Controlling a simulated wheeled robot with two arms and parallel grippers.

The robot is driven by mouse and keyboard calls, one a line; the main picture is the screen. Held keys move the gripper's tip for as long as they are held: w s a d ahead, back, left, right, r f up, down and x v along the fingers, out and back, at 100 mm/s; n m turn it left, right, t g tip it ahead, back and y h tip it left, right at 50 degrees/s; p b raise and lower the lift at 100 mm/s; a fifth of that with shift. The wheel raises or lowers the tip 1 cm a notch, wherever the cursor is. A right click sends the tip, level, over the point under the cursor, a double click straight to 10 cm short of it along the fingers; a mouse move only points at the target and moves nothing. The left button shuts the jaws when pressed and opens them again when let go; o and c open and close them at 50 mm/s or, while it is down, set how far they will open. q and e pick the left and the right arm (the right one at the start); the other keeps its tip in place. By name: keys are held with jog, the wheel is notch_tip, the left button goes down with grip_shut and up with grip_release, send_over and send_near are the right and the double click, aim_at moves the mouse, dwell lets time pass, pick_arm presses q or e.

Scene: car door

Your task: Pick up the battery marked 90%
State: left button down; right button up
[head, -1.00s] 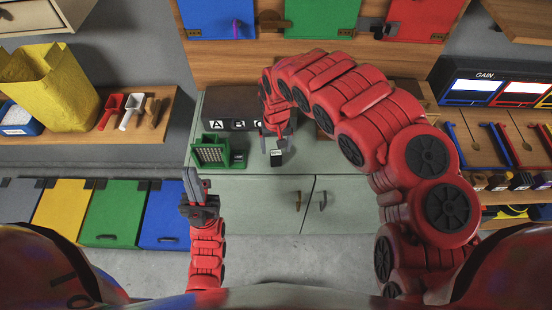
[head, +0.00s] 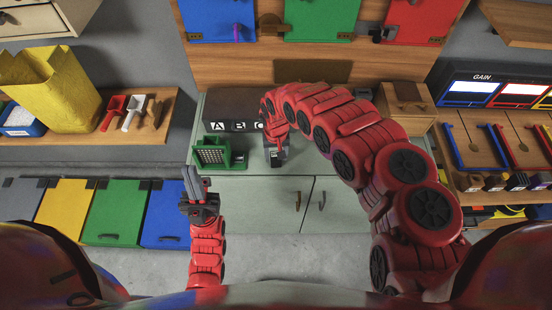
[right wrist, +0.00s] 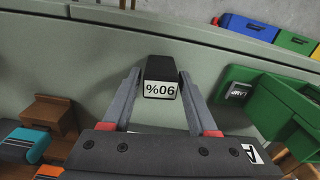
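The battery marked 90% (right wrist: 161,88) is a dark block with a white label, which reads upside down in the right wrist view. It stands on the grey-green counter (head: 250,183). My right gripper (right wrist: 161,80) is open, with one grey finger on each side of the battery and its tips close to the battery's sides. In the head view my right gripper (head: 276,150) is over the counter, partly hiding the battery. My left gripper (head: 193,184) hangs empty in front of the counter; its fingers look close together, but whether they meet is unclear.
A green charger-like box (head: 211,152) stands left of the battery. A dark block lettered A, B, C (head: 232,108) is behind it. A wooden box (head: 404,100) sits at the back right. The counter front between the green box and my right arm is clear.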

grip_shut()
jog(key=shift+w+r, duration=0.1)
jog(key=shift+r, duration=0.05)
